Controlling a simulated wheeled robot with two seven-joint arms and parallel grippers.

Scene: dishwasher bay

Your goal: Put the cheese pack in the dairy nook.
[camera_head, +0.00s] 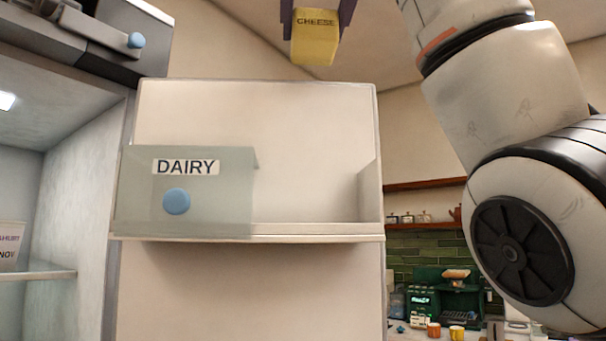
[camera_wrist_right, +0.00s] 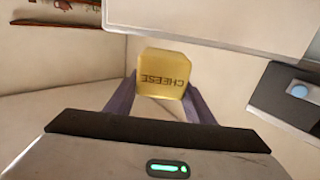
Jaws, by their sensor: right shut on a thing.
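The yellow cheese pack (camera_head: 314,40), lettered CHEESE, is at the top of the head view, above the dairy nook's back panel. My right gripper (camera_head: 317,18) is shut on it from above, with purple fingers on both its sides. In the right wrist view the pack (camera_wrist_right: 162,75) sits between the fingertips (camera_wrist_right: 163,92). The dairy nook (camera_head: 310,231) is a pale box on a white panel, open at the top. A greenish translucent cover (camera_head: 225,205) with a DAIRY label and a blue knob (camera_head: 176,201) stands across its left half. The right half of its front is open. My left gripper is out of view.
A grey fridge compartment with a glass shelf (camera_head: 40,274) is at the left, holding a partly seen labelled item (camera_head: 11,245). Another blue knob (camera_head: 136,40) is at upper left. A counter with cups and a green machine (camera_head: 422,299) lies far back right.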

